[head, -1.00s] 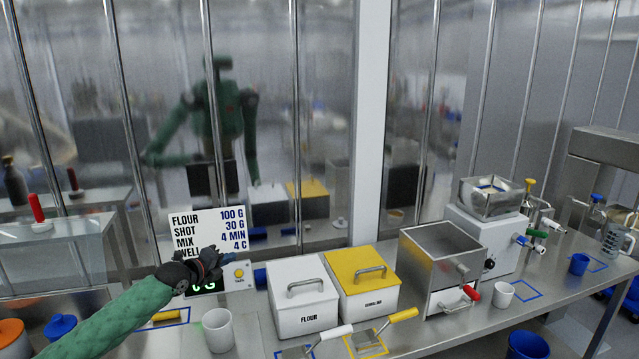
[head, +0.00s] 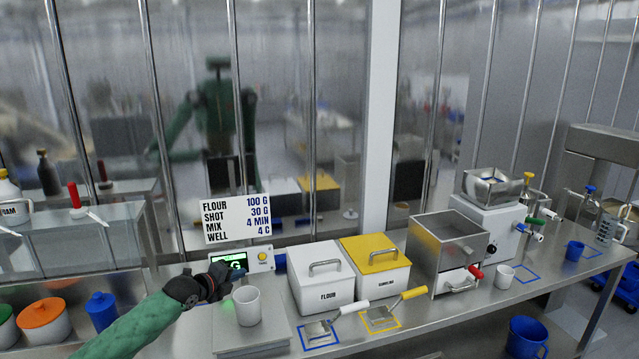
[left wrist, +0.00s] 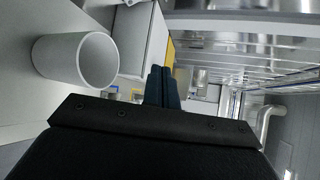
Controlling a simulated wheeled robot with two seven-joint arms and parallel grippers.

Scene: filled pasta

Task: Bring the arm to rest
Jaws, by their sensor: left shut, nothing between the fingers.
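My left gripper (head: 234,272) is at the end of the green arm, in front of the scale's display (head: 226,264) and just left of a white cup (head: 247,306). In the left wrist view its two fingers (left wrist: 162,88) are together with nothing between them. The white cup (left wrist: 76,60) shows there at the left, apart from the fingers. The cup stands on a steel plate. My right gripper is not seen in the head view.
A white flour bin (head: 323,279) and a yellow-lidded bin (head: 375,267) stand right of the cup, with scoops (head: 323,326) before them. A recipe sign (head: 237,219) rises behind. A steel hopper box (head: 447,252) stands farther right. Lidded pots (head: 43,318) are at the left.

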